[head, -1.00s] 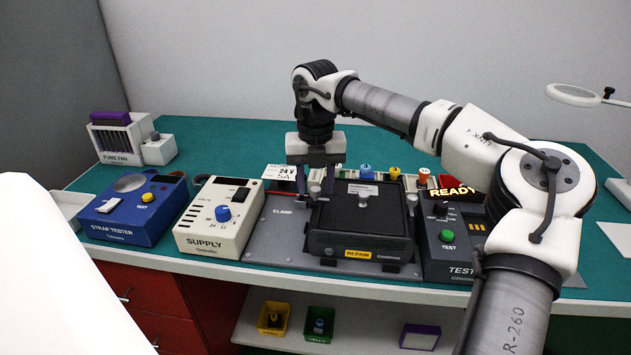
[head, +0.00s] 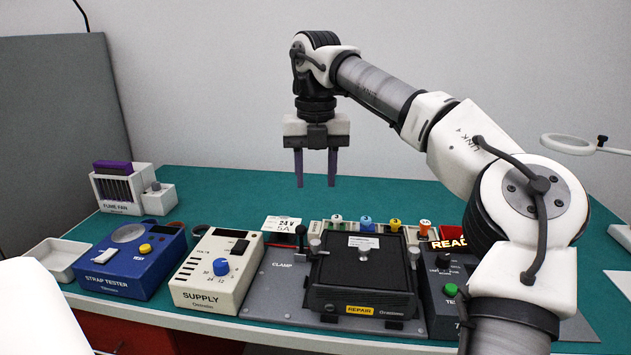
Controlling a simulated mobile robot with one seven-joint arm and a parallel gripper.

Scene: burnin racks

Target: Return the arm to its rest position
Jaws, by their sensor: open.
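My gripper (head: 316,182) hangs from my raised arm in the upper middle of the head view. Its two dark fingers point down, apart, with nothing between them. It is in the air above the teal bench, clear of the equipment below. Below it, a black unit (head: 362,275) with a yellow REPAIR label sits on the grey clamp plate (head: 272,290).
A cream supply box (head: 215,272) and a blue strap tester (head: 133,262) stand to the left. A fume fan (head: 118,190) is behind them. A tester with a green button (head: 449,290) stands at right, partly behind my arm. A ring magnifier (head: 568,143) is far right.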

